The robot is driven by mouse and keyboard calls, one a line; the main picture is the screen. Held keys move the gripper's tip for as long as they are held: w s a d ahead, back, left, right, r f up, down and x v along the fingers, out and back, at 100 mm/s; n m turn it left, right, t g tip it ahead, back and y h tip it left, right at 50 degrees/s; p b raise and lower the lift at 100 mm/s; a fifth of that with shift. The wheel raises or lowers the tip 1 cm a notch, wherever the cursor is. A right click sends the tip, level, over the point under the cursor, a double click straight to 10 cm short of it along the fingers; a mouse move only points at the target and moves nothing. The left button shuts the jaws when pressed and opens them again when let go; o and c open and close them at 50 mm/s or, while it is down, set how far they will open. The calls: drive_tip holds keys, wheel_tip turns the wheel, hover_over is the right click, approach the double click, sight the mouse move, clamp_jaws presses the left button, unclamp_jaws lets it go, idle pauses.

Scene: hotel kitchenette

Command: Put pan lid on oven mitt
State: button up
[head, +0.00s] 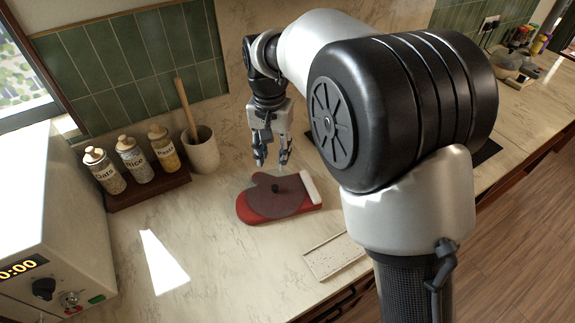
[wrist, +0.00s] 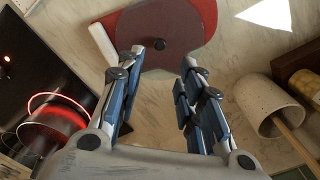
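The red oven mitt (head: 247,211) with a white cuff lies flat on the marble counter, and it also shows at the top of the wrist view (wrist: 211,14). The pan lid (head: 268,203), a dark translucent round disc with a black knob, lies on top of the mitt and covers most of it. In the wrist view the lid (wrist: 165,30) shows its knob close to the fingertips. My gripper (head: 272,164) is open and empty, above and behind the lid and apart from it. Its blue-grey fingers (wrist: 166,58) are spread in the wrist view.
A utensil crock (head: 203,155) with a wooden spoon and a rack of labelled jars (head: 134,158) stand at the back left. A shallow tray (head: 335,257) lies at the front edge. A glowing red burner with a pot (wrist: 52,125) is on the wrist view's left. A white appliance (head: 60,215) stands left.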

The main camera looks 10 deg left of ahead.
drive_tip(key=s+d+r+t, duration=0.1)
drive_tip(key=s+d+r, duration=0.45)
drive_tip(key=d, duration=0.25)
drive_tip(key=s+d+r+t, duration=0.1)
drive_tip(key=s+d+r, duration=0.45)
drive_tip(key=d, duration=0.25)
drive_tip(key=s+d+f+t, duration=0.1)
drive_tip(key=s+d, duration=0.3)
drive_tip(key=s, duration=0.3)
drive_tip(key=s+d+f+n+t, duration=0.1)
drive_tip(key=s+d, duration=0.3)
drive_tip(key=s, duration=0.3)
drive_tip(key=shift+s+f+n+t, duration=0.15)
drive_tip(key=shift+s+n+t, duration=0.1)
drive_tip(key=shift+n+t, duration=0.05)
drive_tip(key=shift+d, duration=0.1)
